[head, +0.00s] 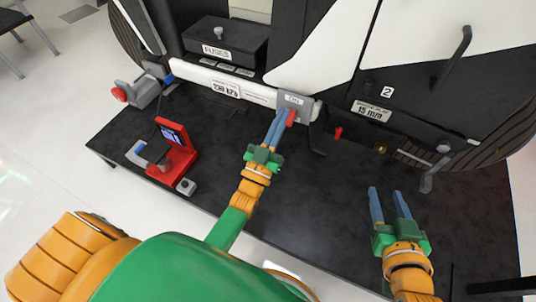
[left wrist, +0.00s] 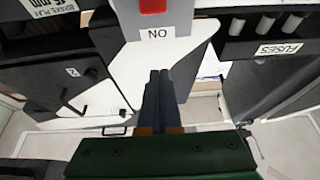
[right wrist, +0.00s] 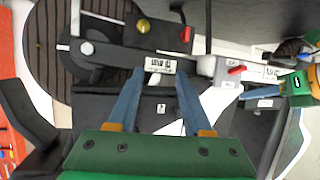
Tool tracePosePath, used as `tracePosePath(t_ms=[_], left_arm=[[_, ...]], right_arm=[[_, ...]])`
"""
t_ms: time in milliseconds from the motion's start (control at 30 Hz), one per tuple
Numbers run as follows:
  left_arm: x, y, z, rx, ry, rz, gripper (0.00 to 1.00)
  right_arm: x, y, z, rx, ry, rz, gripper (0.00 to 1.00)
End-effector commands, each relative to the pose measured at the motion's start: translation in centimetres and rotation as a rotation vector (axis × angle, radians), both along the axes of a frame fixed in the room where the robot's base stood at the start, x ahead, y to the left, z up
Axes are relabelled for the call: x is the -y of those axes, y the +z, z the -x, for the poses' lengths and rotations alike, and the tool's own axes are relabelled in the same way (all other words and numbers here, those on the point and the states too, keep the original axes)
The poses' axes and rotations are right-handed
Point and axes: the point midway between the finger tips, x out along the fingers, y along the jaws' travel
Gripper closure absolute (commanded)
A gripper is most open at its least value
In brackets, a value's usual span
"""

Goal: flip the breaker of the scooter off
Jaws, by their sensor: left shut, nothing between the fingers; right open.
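The scooter's breaker is a grey box (head: 294,103) on the white rail, with a white ON label on its upper part. Its red lever (head: 292,117) sticks out below the label. In the left wrist view the red lever (left wrist: 153,6) is at the top edge, with the label upside down beneath it. My left gripper (head: 279,118) is shut and empty, its blue fingertips just beside the lever; I cannot tell whether they touch. The lever (right wrist: 236,70) also shows in the right wrist view. My right gripper (head: 388,190) is open and empty over the bench, right of the breaker.
The scooter (head: 418,50) lies along the back of the black bench (head: 310,205). A fuse box (head: 225,42) is behind left. A red device with a screen (head: 173,148) stands left. A small red knob (head: 338,132) and a black lever are right of the breaker. The bench front is mostly clear.

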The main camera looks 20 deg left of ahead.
Motion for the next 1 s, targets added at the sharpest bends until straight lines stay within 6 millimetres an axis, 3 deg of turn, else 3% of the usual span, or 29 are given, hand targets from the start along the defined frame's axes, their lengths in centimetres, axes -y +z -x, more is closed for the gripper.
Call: tracePosePath(t_ms=[33,200,400,600,1000], left_arm=[[0.0,-1.4,1.0,-0.011,-0.001,-0.001,1.00],[-0.1,-4.4,3.9,-0.010,-0.001,-0.001,1.00],[-0.2,-6.3,6.1,-0.007,-0.001,-0.002,1.00],[-0.2,-6.7,6.7,-0.005,-0.001,-0.001,1.00],[-0.2,-6.7,6.6,-0.010,-0.001,-0.002,1.00]], right_arm=[[-0.1,0.3,-0.2,0.025,0.002,-0.005,0.50],[-0.6,2.8,-1.1,0.164,0.012,-0.032,0.50],[-1.2,6.0,-1.6,0.327,0.025,-0.066,0.50],[-1.3,7.1,-1.7,0.379,0.028,-0.077,0.50],[-1.3,7.1,-1.7,0.375,0.028,-0.076,0.50]])
